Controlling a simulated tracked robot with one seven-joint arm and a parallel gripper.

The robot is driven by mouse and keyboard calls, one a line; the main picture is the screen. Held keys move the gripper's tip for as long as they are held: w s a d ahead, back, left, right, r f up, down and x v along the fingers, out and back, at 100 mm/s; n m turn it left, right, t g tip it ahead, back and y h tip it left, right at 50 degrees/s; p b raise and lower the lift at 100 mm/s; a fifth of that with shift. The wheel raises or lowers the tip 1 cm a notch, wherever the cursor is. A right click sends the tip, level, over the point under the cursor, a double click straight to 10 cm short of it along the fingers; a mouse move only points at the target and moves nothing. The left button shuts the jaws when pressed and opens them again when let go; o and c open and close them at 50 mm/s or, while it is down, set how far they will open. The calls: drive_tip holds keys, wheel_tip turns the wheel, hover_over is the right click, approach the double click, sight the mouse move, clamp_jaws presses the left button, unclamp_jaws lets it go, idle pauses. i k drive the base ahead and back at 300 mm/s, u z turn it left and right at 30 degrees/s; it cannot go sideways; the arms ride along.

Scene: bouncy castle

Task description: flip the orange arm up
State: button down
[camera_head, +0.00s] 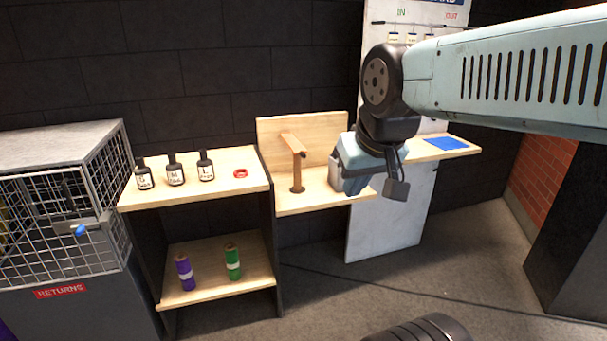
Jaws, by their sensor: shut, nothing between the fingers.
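A brown, slightly orange arm (292,142) tops a dark upright post (298,174) on a light wood shelf with a backboard. It slants up and leftward from the post's top; no other orange arm shows. My gripper (350,188) hangs over the right part of that shelf, to the right of the post and apart from it in the picture. Its fingers point down, look shut and hold nothing that I can see. They are small and partly hidden by my own wrist.
Left of the post, a wood shelf (222,187) holds three dark bottles (176,172) and a red ring (240,173). Purple (185,273) and green (233,263) rolls stand below. A wire cage (55,222) is far left. A blue pad (447,143) lies on the right ledge.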

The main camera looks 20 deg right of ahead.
sight(292, 142)
drive_tip(key=k, duration=0.95)
drive_tip(key=u, duration=0.4)
drive_tip(key=i, duration=1.95)
drive_tip(key=z, duration=0.45)
